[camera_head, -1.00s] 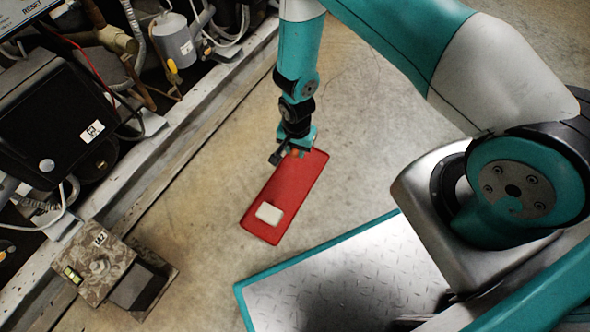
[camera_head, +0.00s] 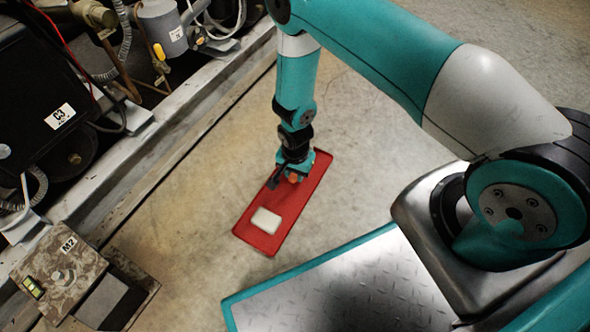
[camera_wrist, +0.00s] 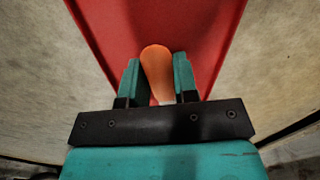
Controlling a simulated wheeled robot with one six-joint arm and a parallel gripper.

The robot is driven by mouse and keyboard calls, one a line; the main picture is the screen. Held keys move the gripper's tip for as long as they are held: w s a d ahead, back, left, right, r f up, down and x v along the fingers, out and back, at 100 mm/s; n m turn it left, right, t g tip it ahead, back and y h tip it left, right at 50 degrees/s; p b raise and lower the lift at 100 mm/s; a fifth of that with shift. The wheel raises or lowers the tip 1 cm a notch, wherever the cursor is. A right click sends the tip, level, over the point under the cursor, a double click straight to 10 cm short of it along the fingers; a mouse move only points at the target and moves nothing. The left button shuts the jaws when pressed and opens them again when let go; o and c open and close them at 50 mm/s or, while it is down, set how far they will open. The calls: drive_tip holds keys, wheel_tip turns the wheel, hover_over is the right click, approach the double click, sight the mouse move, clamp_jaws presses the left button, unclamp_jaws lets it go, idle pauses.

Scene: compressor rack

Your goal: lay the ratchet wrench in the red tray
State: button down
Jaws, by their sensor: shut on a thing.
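The red tray (camera_head: 291,207) lies on the floor, long and shallow. My gripper (camera_head: 293,177) is over the tray's upper half, pointing down. In the wrist view my gripper (camera_wrist: 158,78) is shut on an orange, rounded handle (camera_wrist: 157,70), which I take for the ratchet wrench. Only this orange end shows clearly; the rest is hidden by the fingers and palm. The red tray (camera_wrist: 105,30) fills the middle behind it. I cannot tell whether the wrench touches the tray.
The compressor rack's rail (camera_head: 180,135) runs along the left. Bare floor (camera_head: 370,150) surrounds the tray.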

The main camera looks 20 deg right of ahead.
drive_tip(key=shift+f, duration=0.55)
drive_tip(key=shift+f, duration=0.15)
drive_tip(key=shift+f+b, duration=0.3)
drive_tip(key=c, duration=1)
unclamp_jaws()
drive_tip(key=shift+f, duration=0.1)
drive_tip(key=shift+c, duration=0.5)
drive_tip(key=shift+o, duration=0.7)
wheel_tip(320, 180, up, 7)
drive_tip(key=p, duration=0.6)
drive_tip(key=shift+p, duration=0.3)
